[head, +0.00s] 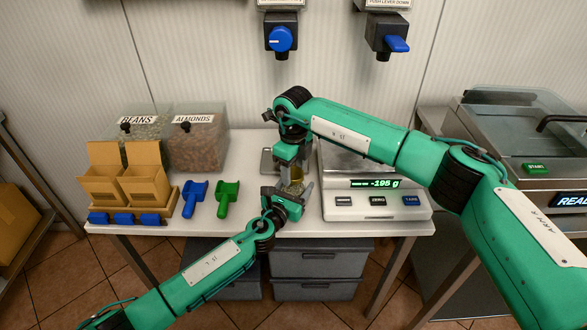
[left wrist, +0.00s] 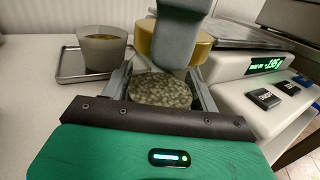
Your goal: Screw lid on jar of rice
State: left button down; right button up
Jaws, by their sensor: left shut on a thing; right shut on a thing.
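The jar of rice (left wrist: 162,91), clear with pale speckled grains inside, stands between the fingers of my left gripper (head: 288,194), which is shut on it. In the head view the jar (head: 297,186) is mostly hidden by both grippers. The gold lid (left wrist: 203,46) is just above the jar in the left wrist view. My right gripper (head: 289,163) comes down from above and is shut on the lid; one of its fingers covers the lid's middle. I cannot tell whether the lid touches the jar's rim or sits level on it.
A scale (head: 372,200) reading -195 g stands close on the right. A metal tray (left wrist: 70,66) holding a cup (left wrist: 101,48) is on the left in the wrist view. Blue (head: 194,198) and green (head: 228,198) scoops, cardboard boxes (head: 147,188) and bean and almond bins (head: 198,150) occupy the table's left.

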jog(key=m, duration=0.4)
jog(key=shift+m, duration=0.4)
jog(key=m, duration=0.3)
jog(key=shift+m, duration=0.4)
jog(key=o, duration=1.1)
jog(key=shift+r, duration=2.3)
jog(key=shift+c, duration=0.5)
